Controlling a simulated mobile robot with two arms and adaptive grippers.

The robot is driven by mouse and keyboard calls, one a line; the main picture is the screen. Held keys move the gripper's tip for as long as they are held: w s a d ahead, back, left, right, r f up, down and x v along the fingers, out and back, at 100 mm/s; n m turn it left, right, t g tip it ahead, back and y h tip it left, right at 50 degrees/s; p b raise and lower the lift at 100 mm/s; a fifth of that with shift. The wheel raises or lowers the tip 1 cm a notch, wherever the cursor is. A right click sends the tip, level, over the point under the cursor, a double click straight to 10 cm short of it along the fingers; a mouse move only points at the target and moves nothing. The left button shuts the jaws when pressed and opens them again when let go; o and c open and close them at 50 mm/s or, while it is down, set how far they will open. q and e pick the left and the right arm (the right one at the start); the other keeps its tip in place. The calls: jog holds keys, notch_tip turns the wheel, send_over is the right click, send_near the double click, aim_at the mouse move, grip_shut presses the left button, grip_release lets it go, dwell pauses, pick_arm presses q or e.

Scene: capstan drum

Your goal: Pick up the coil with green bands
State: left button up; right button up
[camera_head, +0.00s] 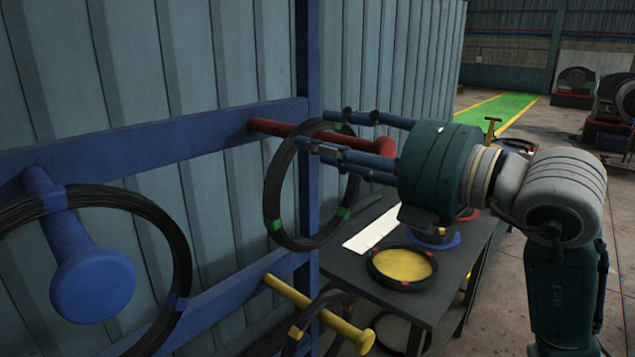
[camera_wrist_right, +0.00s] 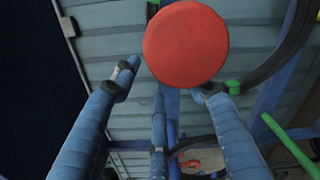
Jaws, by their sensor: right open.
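The coil with green bands (camera_head: 270,190) is a thin black ring hanging on a red peg (camera_head: 280,128) on the blue wall rack. I cannot tell whether a finger touches the coil. In the right wrist view, the open fingers (camera_wrist_right: 165,80) are around the peg's red round end (camera_wrist_right: 186,44), and part of the black coil (camera_wrist_right: 265,70) shows at right. My left gripper is not in view.
A coil with blue bands (camera_head: 178,240) hangs on a blue peg (camera_head: 92,280) at left. A yellow peg (camera_head: 318,312) holds another coil below. A dark table (camera_head: 345,265) bears a yellow disc (camera_head: 402,264) inside a black ring. A green bar (camera_wrist_right: 290,145) shows in the wrist view.

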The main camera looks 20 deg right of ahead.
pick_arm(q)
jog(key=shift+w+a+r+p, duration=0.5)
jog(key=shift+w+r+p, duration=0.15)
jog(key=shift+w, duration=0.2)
pick_arm(e)
jog(key=x, duration=0.5)
jog(key=shift+a+f, duration=0.25)
jog(key=c, duration=0.3)
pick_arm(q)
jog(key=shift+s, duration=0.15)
pick_arm(e)
grip_shut()
jog(key=shift+r, duration=0.15)
